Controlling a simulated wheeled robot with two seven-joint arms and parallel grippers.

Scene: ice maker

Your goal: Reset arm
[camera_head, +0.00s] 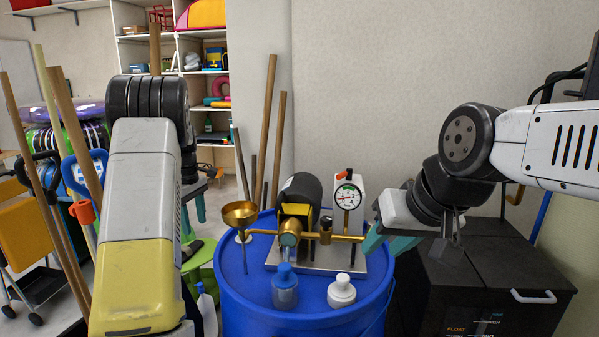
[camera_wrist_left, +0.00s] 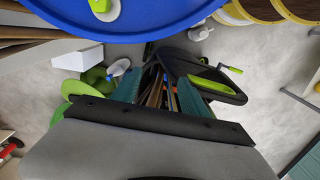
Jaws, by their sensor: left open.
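My left gripper (camera_head: 193,208) hangs with its teal fingers pointing down, left of the blue barrel and partly hidden behind my own grey and yellow forearm. In the left wrist view its two fingers (camera_wrist_left: 161,95) stand apart with nothing held between them; below them are the floor and a black frame with green parts. My right gripper (camera_head: 386,243) is at the right side of the barrel, beside the pump assembly. Its teal fingers look spread and empty. Whether it touches the assembly cannot be told.
The blue barrel (camera_head: 240,312) carries a brass pump assembly with a pressure gauge (camera_head: 348,196), a brass funnel (camera_head: 240,214), a blue-capped bottle (camera_head: 285,288) and a white bottle (camera_head: 341,292). Wooden poles (camera_head: 266,125) stand behind. A black chest (camera_head: 500,280) is at right.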

